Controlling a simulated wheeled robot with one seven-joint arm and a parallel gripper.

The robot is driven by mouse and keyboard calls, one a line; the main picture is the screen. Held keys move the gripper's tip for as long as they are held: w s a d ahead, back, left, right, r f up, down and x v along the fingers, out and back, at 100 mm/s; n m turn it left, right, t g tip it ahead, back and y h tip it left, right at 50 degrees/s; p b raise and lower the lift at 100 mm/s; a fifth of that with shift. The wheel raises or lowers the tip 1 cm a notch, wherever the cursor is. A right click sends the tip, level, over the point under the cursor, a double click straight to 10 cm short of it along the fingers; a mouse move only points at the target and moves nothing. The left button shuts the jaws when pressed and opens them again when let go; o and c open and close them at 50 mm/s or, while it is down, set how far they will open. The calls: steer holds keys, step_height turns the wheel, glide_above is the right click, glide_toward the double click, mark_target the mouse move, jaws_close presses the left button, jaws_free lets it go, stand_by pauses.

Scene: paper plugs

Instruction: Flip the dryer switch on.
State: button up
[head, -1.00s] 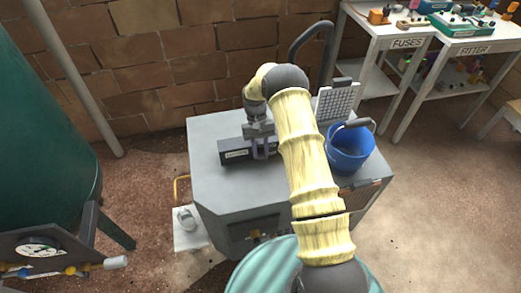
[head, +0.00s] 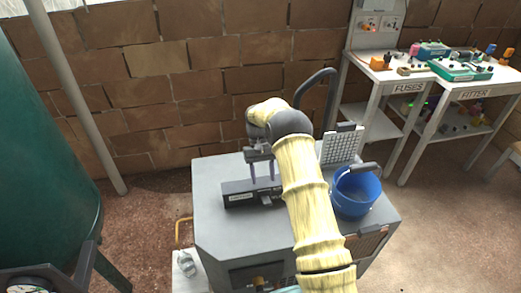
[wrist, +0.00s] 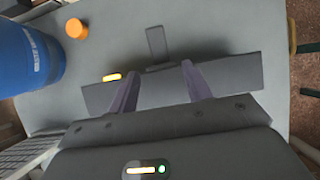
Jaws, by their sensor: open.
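The dryer switch appears to be the dark box (head: 238,194) with a pale label, lying on top of the grey cabinet. The label is too small to read. A grey lever (head: 267,200) sticks out from the box's near side. My gripper (head: 263,180) is open and empty at the box. Its two fingers (wrist: 158,82) stand apart, one on each side of the lever's line; I cannot tell whether they touch the box.
A blue bucket (head: 356,192) and an upright grid panel (head: 342,146) stand on the cabinet (head: 212,225) to the right. An orange cylinder (wrist: 76,28) stands near the bucket. A green tank (head: 40,150) is at the left; white tool tables (head: 405,88) are at the back right.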

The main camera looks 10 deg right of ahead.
steer(key=v, duration=1)
steer(key=shift+w, duration=0.1)
stand_by(0.3)
steer(key=s+r+t+p, duration=0.4)
steer(key=s+r+p, duration=0.1)
steer(key=s+r, duration=0.5)
steer(key=s+r+t+p, duration=0.2)
steer(key=s, duration=0.8)
steer(key=s+r+t+p, duration=0.2)
steer(key=s, duration=0.8)
steer(key=shift+s+r, duration=0.4)
steer(key=shift+d, duration=0.1)
